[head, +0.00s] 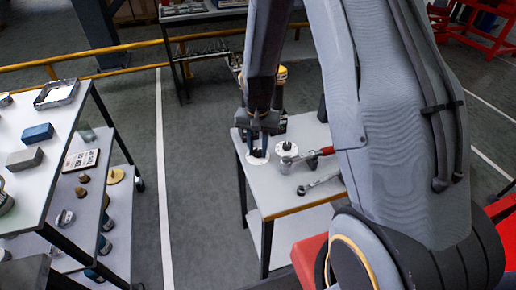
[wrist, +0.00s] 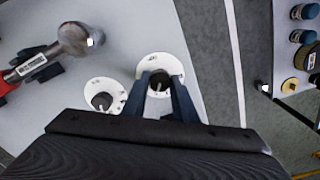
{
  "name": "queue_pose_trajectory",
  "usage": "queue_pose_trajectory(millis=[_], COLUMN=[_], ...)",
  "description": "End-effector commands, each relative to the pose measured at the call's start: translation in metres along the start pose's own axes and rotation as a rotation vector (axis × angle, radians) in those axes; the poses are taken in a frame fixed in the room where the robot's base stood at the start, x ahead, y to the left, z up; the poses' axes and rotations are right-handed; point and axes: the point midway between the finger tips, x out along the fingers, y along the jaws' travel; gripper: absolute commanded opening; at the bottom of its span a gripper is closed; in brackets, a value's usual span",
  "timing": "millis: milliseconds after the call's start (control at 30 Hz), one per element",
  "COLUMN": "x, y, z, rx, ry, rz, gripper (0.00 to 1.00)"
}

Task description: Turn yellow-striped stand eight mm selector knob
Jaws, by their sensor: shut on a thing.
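The stand (head: 320,196) has a pale top with a yellow strip along its front edge. Two dark selector knobs on round white dials are on its top. My gripper (head: 259,151) reaches down over the left dial (head: 256,160). In the wrist view my gripper (wrist: 160,86) has one finger on each side of the dark knob (wrist: 159,79) and is shut on it. The other knob (wrist: 103,101) stands apart to the left; it also shows in the head view (head: 287,147). The dial markings are too small to read, so I cannot tell which is eight mm.
A red-handled tool with a round metal head (wrist: 75,38) lies on the stand near the dials. A wrench (head: 318,180) lies in front of it. A shelved table (head: 20,215) with blocks and small parts stands at the left, with open floor (head: 200,190) between.

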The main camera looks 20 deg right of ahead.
Motion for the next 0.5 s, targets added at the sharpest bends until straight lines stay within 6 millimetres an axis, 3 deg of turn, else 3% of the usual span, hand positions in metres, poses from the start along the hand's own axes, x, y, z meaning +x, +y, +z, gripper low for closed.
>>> queue_pose_trajectory(millis=[33,67,167,500], x=[-0.0011,-0.0011,-0.0010,-0.0022], y=[-0.0005,-0.0006,-0.0005,-0.0005], z=[-0.0012,-0.0013,-0.0011,-0.0007], rx=[0.000,0.000,0.000,-0.001], ry=[0.003,0.003,0.003,0.002], rz=[-0.002,-0.002,-0.001,-0.001], gripper=[0.03,0.27,0.44,0.44])
